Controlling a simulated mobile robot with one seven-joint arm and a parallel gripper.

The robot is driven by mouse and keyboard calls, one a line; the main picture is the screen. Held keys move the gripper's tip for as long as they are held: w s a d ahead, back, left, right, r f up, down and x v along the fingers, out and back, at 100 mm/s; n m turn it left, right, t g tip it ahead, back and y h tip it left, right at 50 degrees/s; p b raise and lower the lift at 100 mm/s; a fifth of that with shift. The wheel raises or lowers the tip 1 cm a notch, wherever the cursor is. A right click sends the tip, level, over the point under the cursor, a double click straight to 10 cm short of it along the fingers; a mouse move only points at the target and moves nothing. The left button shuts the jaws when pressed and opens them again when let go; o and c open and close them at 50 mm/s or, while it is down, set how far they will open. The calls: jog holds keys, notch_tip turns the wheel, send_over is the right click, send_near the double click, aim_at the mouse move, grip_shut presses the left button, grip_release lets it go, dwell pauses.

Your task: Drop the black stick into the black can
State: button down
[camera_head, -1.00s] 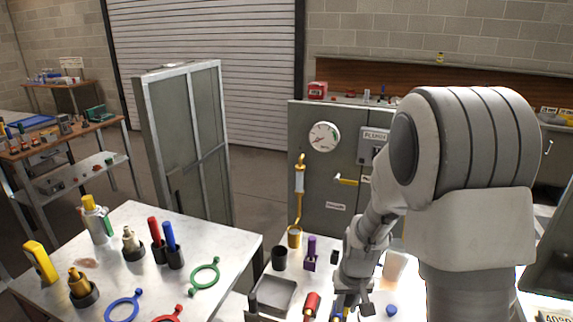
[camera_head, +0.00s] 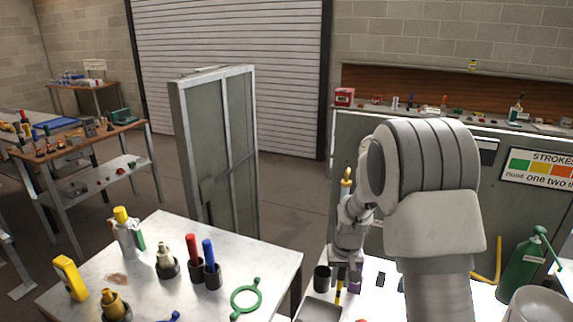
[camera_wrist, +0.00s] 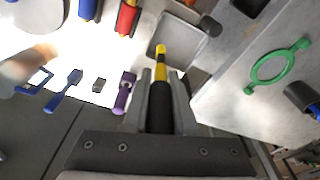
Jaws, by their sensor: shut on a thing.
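The black stick (camera_wrist: 160,105), with yellow bands towards its tip, is held between the fingers of my gripper (camera_wrist: 162,76) in the wrist view. My gripper is shut on it. In the head view my gripper (camera_head: 343,273) is just right of the black can (camera_head: 322,279), and part of the stick (camera_head: 340,289) shows below it. The can stands upright on the white worktop. In the wrist view the can (camera_wrist: 209,27) lies beyond the stick's tip and to its right, apart from it. The can's inside is hidden in both views.
A grey tray (camera_wrist: 184,44) sits between the stick tip and the can's side. A purple item (camera_wrist: 124,94) stands left of my gripper. A red (camera_wrist: 127,18) and a blue item (camera_wrist: 88,9) lie further off. A green ring (camera_head: 246,296) is on the neighbouring table.

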jog(key=w+f+m, duration=0.1)
jog(key=w+m, duration=0.1)
jog(key=w, duration=1.5)
notch_tip(320, 180, down, 6)
jog(key=b, duration=0.3)
jog(key=shift+s, duration=0.15)
jog(key=c, duration=0.6)
grip_release()
jog(key=shift+c, duration=0.2)
jog(key=shift+r, duration=0.1)
notch_tip(320, 180, up, 17)
jog(key=s, duration=0.2)
jog(key=shift+s+a, duration=0.2)
jog(key=shift+s, duration=0.1)
jog(key=shift+r, duration=0.1)
